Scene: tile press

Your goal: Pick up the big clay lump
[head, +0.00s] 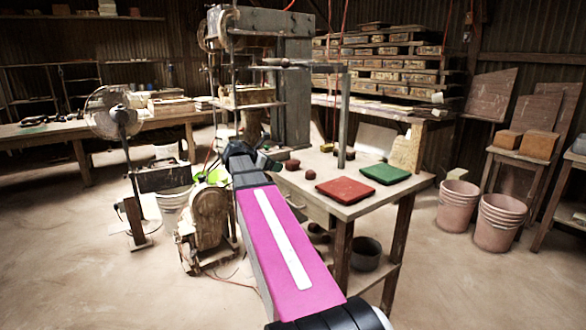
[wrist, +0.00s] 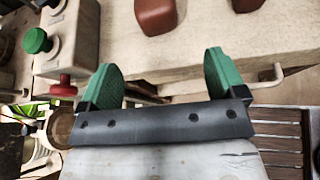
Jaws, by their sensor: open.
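Two reddish-brown clay lumps sit close together on the wooden table in the head view: a larger-looking one (head: 292,164) and a smaller-looking one (head: 310,174) just right of it. In the head view, my arm hides most of the gripper, left of the lumps.
A red mat (head: 345,190) and a green mat (head: 385,173) lie on the table's right half. A press (head: 291,95) stands behind. In the wrist view, a grey box (wrist: 75,35) with a green knob (wrist: 36,40) and red knob (wrist: 61,86) stands left of the fingers.

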